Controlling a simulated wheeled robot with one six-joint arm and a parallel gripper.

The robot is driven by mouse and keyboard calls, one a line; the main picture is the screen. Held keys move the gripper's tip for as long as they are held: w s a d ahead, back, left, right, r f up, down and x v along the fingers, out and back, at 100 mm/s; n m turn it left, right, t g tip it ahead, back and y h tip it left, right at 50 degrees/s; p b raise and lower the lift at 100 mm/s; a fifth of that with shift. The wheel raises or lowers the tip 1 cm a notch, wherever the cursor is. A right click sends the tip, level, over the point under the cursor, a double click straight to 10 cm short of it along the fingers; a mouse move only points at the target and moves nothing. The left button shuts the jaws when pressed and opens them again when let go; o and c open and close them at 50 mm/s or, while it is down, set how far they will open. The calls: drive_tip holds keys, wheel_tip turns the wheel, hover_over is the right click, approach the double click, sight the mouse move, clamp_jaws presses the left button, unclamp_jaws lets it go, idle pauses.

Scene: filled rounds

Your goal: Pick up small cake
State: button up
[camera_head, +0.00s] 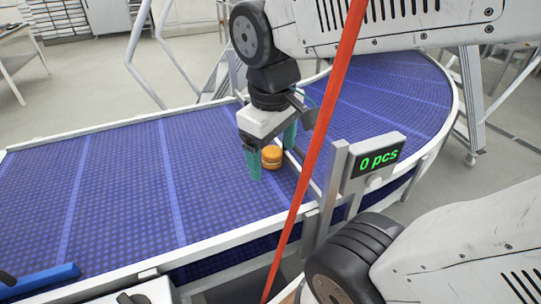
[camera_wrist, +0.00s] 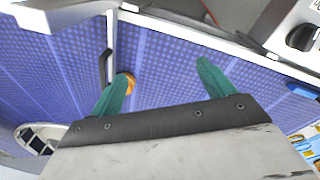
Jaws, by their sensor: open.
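The small cake (camera_head: 271,157) is a round orange-brown filled piece with a paler band around its middle. It sits on the blue conveyor belt (camera_head: 130,190). My gripper (camera_head: 272,164) is over the belt, pointing down, with its two teal fingers apart. In the head view the cake shows between the fingers, though I cannot tell its exact depth there. In the wrist view the cake (camera_wrist: 130,84) is right beside the left finger of my gripper (camera_wrist: 163,68), partly hidden by that finger. The space in the middle between the fingers shows bare belt.
A white rail edges the belt, and a metal guide bar (camera_head: 305,175) runs beside the gripper. A counter display (camera_head: 377,160) reading "0 pcs" stands to the right. A red pole (camera_head: 319,145) crosses the head view.

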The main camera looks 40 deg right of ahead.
drive_tip(key=w+d+f+n+g+h, duration=0.1)
drive_tip(key=w+d+f+n, duration=0.1)
drive_tip(key=w+d+n, duration=0.15)
drive_tip(key=w+d+f+n+h, duration=0.1)
drive_tip(key=w+d+f+n, duration=0.1)
drive_tip(key=w, duration=0.3)
drive_tip(key=n+g+h, duration=0.1)
drive_tip(key=n, duration=0.5)
hover_over(269, 151)
drive_tip(key=a, duration=0.3)
drive_tip(key=f, duration=0.6)
drive_tip(key=shift+w+d+f, duration=0.1)
drive_tip(key=shift+w+d, duration=0.05)
drive_tip(key=shift+d, duration=0.05)
drive_tip(key=x, duration=0.7)
drive_tip(key=shift+d, duration=0.25)
drive_tip(key=c, duration=0.8)
